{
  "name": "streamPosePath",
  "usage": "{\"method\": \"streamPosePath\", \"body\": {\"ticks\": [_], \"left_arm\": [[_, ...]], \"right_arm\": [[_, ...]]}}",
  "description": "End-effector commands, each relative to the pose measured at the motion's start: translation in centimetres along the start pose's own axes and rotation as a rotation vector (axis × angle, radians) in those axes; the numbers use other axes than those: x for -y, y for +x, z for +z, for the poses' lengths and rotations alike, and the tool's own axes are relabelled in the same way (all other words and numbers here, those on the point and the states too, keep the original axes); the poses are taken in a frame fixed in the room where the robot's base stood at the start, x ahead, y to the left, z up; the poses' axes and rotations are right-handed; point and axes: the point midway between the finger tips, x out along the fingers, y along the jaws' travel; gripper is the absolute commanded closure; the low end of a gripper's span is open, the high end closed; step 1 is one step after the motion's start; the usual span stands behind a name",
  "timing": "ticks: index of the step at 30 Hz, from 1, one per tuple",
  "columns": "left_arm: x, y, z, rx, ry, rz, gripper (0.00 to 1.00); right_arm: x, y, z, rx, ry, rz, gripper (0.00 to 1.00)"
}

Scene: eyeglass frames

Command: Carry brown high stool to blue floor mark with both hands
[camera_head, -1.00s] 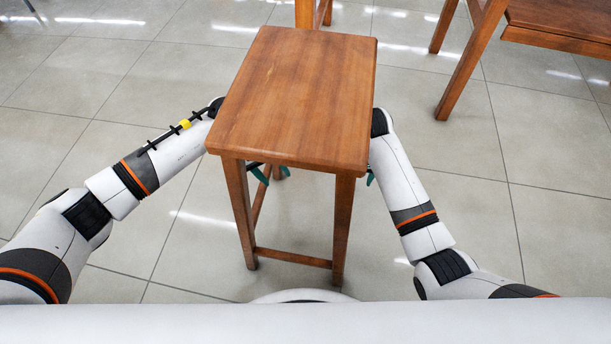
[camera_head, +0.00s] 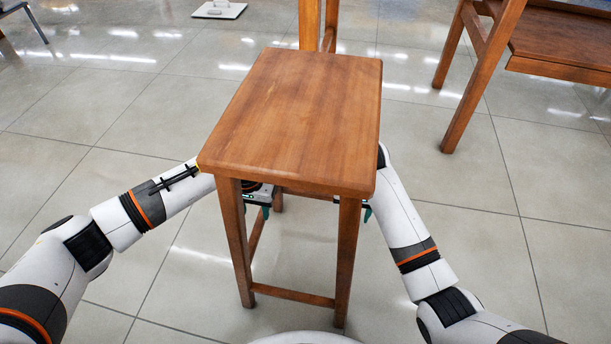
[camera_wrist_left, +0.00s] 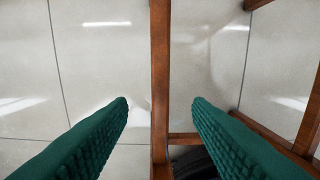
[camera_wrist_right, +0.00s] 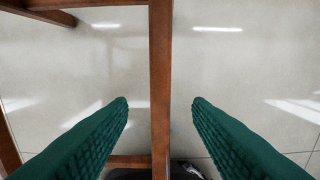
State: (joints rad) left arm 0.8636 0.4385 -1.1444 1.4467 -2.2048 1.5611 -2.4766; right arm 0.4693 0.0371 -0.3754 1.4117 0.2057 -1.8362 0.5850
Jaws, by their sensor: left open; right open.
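The brown high stool (camera_head: 295,120) stands upright on the floor right in front of me in the head view, its square seat hiding most of both grippers. My left gripper (camera_head: 266,209) is under the seat at the left; its green fingers are open. In the left wrist view a stool leg (camera_wrist_left: 160,80) runs between the open fingers. My right gripper (camera_head: 367,212) is mostly hidden behind the right side of the stool. In the right wrist view a leg (camera_wrist_right: 160,80) runs between its open fingers. I see no blue floor mark.
A wooden piece of furniture (camera_head: 560,50) with a slanted leg stands at the upper right. Wooden posts (camera_head: 310,25) rise directly behind the stool. A small white flat object (camera_head: 219,10) lies far back. Tiled floor is free at left and right.

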Motion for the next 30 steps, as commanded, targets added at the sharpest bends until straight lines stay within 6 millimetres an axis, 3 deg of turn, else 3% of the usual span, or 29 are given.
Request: {"method": "streamPosePath", "body": {"ticks": [6,12,18,26,30], "left_arm": [[0.1,4.4,-0.1,-0.005,-0.002,-0.002,0.55],[0.1,7.2,-0.1,-0.003,-0.001,-0.002,0.55],[0.0,8.4,0.0,-0.001,-0.001,-0.001,0.55],[0.1,8.4,0.0,0.0,0.0,-0.001,0.55],[0.0,8.4,0.0,0.0,0.0,-0.001,0.73]], "right_arm": [[0.1,4.4,-0.1,-0.003,0.0,-0.003,0.55],[0.1,7.2,0.0,-0.002,0.001,-0.002,0.55],[0.1,8.4,0.0,-0.001,0.0,-0.001,0.55],[0.0,8.5,0.0,-0.001,0.0,-0.001,0.55],[0.0,8.5,0.0,-0.001,0.0,-0.001,0.73]]}}
